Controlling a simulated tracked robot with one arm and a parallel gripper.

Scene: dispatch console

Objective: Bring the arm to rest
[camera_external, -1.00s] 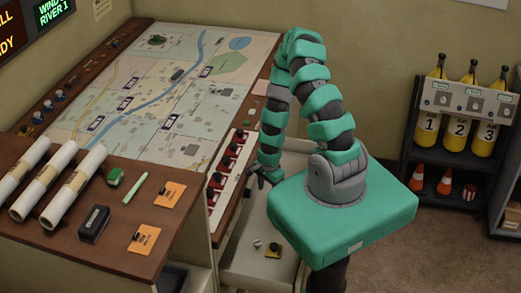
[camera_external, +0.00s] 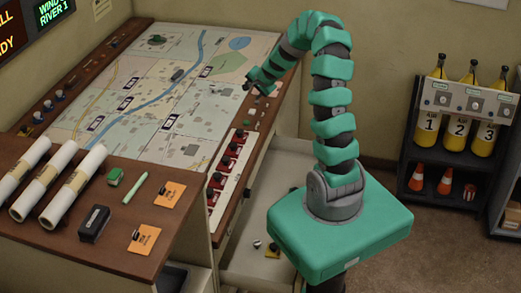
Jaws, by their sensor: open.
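My green segmented arm rises from its green base and bends over to the left at the top. My gripper (camera_external: 248,88) is at the end of the arm, above the right edge of the map table (camera_external: 190,75), pointing down and left. It is small in the picture; its jaws are apart and nothing shows between them. I cannot tell its exact height above the map.
A row of red switches (camera_external: 226,163) runs along the console's right edge. An open drawer (camera_external: 262,225) below holds a few small items. White rolled papers (camera_external: 58,185) lie at front left. A rack with yellow cylinders (camera_external: 460,110) stands at right.

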